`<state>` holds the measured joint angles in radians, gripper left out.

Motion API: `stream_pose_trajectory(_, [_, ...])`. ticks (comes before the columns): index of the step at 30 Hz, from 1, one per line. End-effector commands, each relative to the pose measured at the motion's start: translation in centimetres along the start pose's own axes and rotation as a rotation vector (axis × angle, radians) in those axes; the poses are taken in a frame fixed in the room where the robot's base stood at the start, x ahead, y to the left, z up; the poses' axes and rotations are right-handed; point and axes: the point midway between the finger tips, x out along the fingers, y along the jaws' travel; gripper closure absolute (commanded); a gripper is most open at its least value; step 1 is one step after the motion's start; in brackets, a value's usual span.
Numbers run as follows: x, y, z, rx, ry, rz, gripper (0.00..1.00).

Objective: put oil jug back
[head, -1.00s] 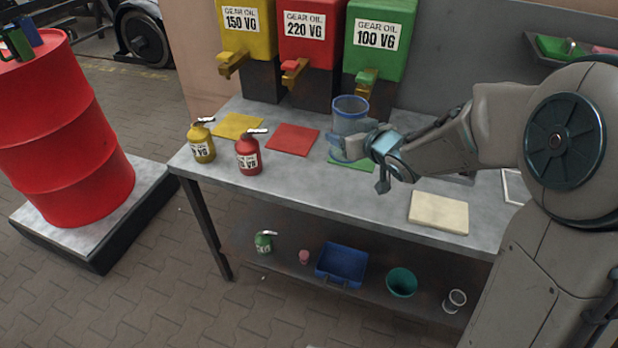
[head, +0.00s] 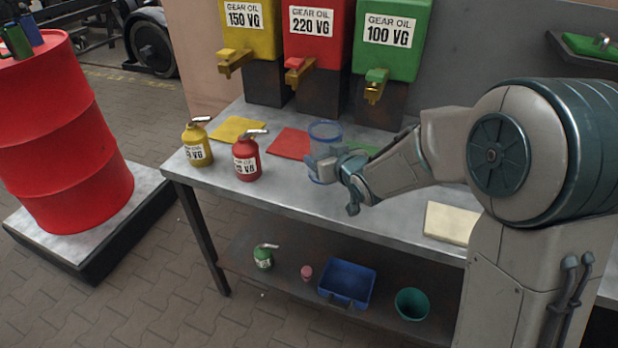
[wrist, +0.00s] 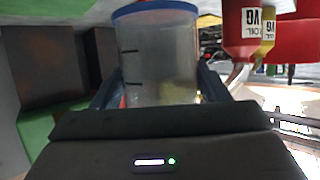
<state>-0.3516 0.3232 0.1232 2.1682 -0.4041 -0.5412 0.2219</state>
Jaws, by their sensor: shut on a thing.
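A clear jug with a blue rim (head: 325,131) is at the middle of the bench in the head view, in front of the red and green mats. It fills the middle of the wrist view (wrist: 160,60), where dark marks show on its side. My gripper (head: 326,168) is shut around its body, one finger on each side. The jug looks upright. I cannot tell whether its base touches the bench or whether it holds any liquid. The green mat (head: 361,149) lies behind and right of the jug, partly hidden by my arm.
A red oil can (head: 246,160) and a yellow oil can (head: 197,147) stand left on the bench (head: 270,195). Yellow, red and green gear oil dispensers (head: 392,45) stand behind. A cream block (head: 450,222) lies right. A blue bin (head: 346,281) and green cup (head: 411,303) are below.

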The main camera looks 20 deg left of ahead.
Motion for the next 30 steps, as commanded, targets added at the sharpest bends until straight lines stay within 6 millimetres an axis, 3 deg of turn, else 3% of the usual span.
stream_pose_trajectory(3, [1.8,-1.8,0.7,-0.001,-0.002,-0.004,0.62])
stream_pose_trajectory(9, [3.4,-3.2,1.2,-0.001,0.0,-0.002,0.62])
stream_pose_trajectory(21, [5.0,-3.4,4.9,0.0,-0.001,0.0,0.62])
stream_pose_trajectory(30, [5.1,-3.3,5.0,-0.001,0.001,0.0,0.62])
